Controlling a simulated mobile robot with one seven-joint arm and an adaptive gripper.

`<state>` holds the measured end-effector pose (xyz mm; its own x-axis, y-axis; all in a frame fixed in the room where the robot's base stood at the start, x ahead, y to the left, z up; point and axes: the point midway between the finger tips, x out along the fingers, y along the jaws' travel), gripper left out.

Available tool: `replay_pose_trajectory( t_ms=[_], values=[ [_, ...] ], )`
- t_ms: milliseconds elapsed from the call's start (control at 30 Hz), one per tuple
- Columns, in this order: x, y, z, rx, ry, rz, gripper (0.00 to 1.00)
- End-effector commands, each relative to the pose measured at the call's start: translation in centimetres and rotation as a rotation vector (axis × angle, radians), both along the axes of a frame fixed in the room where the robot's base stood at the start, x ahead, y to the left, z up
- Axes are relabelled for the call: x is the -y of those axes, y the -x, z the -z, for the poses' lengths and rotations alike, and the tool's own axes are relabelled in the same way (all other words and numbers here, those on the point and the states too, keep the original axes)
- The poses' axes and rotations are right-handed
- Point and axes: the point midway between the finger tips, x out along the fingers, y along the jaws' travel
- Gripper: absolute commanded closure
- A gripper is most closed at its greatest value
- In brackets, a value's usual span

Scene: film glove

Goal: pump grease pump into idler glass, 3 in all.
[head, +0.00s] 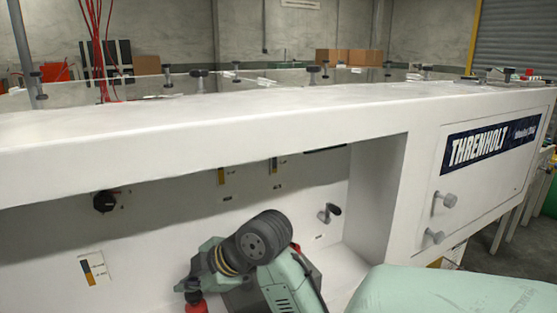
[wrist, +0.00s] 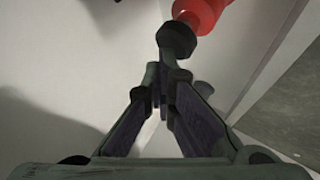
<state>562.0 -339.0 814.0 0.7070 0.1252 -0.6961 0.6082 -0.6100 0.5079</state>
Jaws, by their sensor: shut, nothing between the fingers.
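A red body with a round black knob, which looks like the grease pump (wrist: 200,14), is at the top of the wrist view. Its black knob (wrist: 177,40) is just beyond my fingertips; I cannot tell whether they touch. A small red part (head: 196,306) also shows at the bottom edge of the head view, below my wrist, and the rest is cut off. My gripper (wrist: 165,88) is shut and empty, its two fingers meeting in front of the knob. In the head view my arm reaches into the recess. I cannot make out the idler glass in either view.
The white machine casing (head: 200,122) overhangs the recess, with a side wall (head: 375,190) on the right. A black dial (head: 104,201) and a black-tipped lever (head: 329,213) stand out from the back panel. A labelled door (head: 480,170) is at the right.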

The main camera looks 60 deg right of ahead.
Motion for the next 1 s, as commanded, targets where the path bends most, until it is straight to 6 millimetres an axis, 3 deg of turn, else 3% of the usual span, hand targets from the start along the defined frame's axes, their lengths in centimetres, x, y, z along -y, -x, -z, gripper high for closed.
replay_pose_trajectory(
  t_ms=[267,667,1000],
  values=[
    [0.0,0.0,0.2,-0.002,-0.001,0.000,1.00],
    [0.0,0.0,-1.7,-0.002,-0.001,-0.001,1.00],
    [0.0,0.0,-1.8,-0.001,0.000,-0.001,1.00]
  ],
)
